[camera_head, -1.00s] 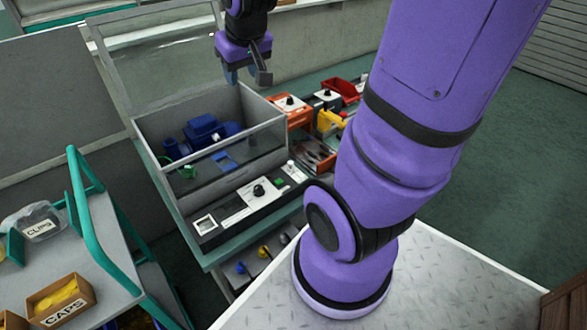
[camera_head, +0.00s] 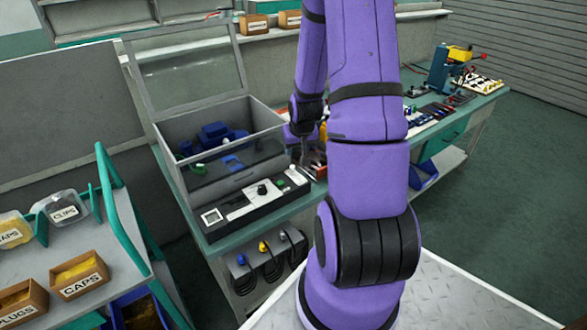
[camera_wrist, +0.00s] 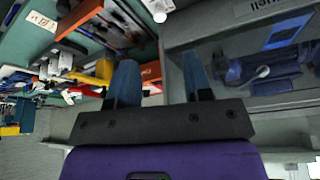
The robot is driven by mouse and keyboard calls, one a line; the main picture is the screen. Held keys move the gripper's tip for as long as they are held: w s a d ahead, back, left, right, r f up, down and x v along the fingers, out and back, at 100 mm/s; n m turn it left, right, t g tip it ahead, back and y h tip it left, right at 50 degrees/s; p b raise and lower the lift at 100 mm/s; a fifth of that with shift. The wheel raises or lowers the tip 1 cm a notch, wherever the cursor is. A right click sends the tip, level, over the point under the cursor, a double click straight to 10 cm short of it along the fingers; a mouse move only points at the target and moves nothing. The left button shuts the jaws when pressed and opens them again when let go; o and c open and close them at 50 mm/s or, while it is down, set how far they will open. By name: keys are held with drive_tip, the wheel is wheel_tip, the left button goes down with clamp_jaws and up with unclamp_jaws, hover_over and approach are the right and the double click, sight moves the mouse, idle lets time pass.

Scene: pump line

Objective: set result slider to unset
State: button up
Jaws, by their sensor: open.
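The control panel (camera_head: 238,211) is a dark strip along the front of the grey test box (camera_head: 188,160). It carries a white plate with a black knob (camera_head: 262,189), a small display (camera_head: 211,216) and a pale slotted strip (camera_head: 236,213). I cannot read any label there, so I cannot tell which control is the result slider or its setting. My gripper (camera_head: 304,151) is beside the box's right end, partly hidden by my arm. In the wrist view my gripper (camera_wrist: 160,78) is open, with two blue-grey fingers apart and nothing between them.
The box has a raised clear lid (camera_head: 190,75) and a blue pump (camera_head: 215,133) inside. The wrist view shows an orange bin (camera_wrist: 150,73) and several tools close by. A teal-railed cart (camera_head: 125,205) stands at left. Green floor at right is clear.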

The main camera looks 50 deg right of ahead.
sight(292, 166)
drive_tip(key=shift+x, duration=5.4)
drive_tip(key=shift+s, duration=0.1)
